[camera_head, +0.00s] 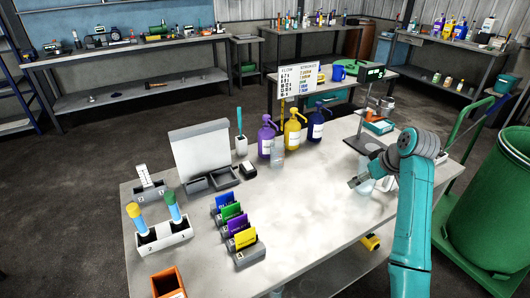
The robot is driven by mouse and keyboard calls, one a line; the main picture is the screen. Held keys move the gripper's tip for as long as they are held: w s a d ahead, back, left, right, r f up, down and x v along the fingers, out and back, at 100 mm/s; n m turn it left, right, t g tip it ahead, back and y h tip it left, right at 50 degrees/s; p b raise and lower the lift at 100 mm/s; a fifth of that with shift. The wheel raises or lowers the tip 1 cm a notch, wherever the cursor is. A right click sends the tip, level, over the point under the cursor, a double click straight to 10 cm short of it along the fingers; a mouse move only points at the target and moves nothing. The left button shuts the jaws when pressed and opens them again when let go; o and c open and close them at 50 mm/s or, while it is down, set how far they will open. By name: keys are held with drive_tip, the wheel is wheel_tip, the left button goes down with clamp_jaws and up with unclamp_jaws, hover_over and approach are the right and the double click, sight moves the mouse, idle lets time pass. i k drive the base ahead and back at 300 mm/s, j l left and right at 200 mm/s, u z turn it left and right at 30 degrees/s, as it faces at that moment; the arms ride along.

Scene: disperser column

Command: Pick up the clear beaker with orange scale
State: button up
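A clear beaker (363,189) stands on the light table (300,245) at the right, by my gripper (356,182). My gripper reaches in from the right, low over the table, and partly covers this beaker. Whether its fingers are apart, shut or touching the glass is too small to tell. Another clear vessel (277,159) stands in front of the purple and yellow pump bottles. I cannot make out an orange scale on either vessel.
Purple (266,140), yellow (292,132) and blue (315,125) pump bottles stand at the back. A disperser stand (363,142) is behind my gripper. Coloured card holders (233,222) sit front left. The table's middle right is clear. A green barrel (495,205) is at right.

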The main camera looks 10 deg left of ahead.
sight(277, 155)
drive_tip(key=i+j, duration=0.1)
drive_tip(key=j, duration=0.2)
drive_tip(key=i+j, duration=0.15)
drive_tip(key=j, duration=0.15)
drive_tip(key=i+j, duration=0.1)
drive_tip(key=j, duration=0.25)
drive_tip(key=i+j, duration=0.15)
drive_tip(key=j, duration=0.15)
